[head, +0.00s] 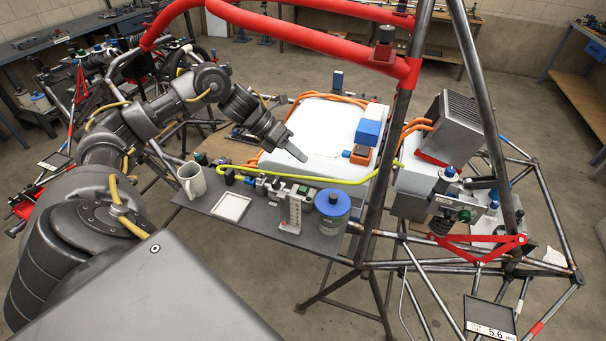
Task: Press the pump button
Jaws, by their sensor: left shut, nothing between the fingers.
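My left gripper (291,148) reaches in from the left, shut and empty. Its tip points down at the right over the white box (323,128); I cannot tell whether it touches the box. No part is clearly marked as the pump button. An orange unit (360,154) with a blue block (368,133) sits at the box's right end, to the right of the gripper tip. Small valve-like parts (262,187) with blue and green pieces stand in a row on the grey tray in front. My right gripper is not in view.
A yellow-green hose (300,178) crosses in front of the box. Red tubes (320,42) and steel posts (385,150) frame the space.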

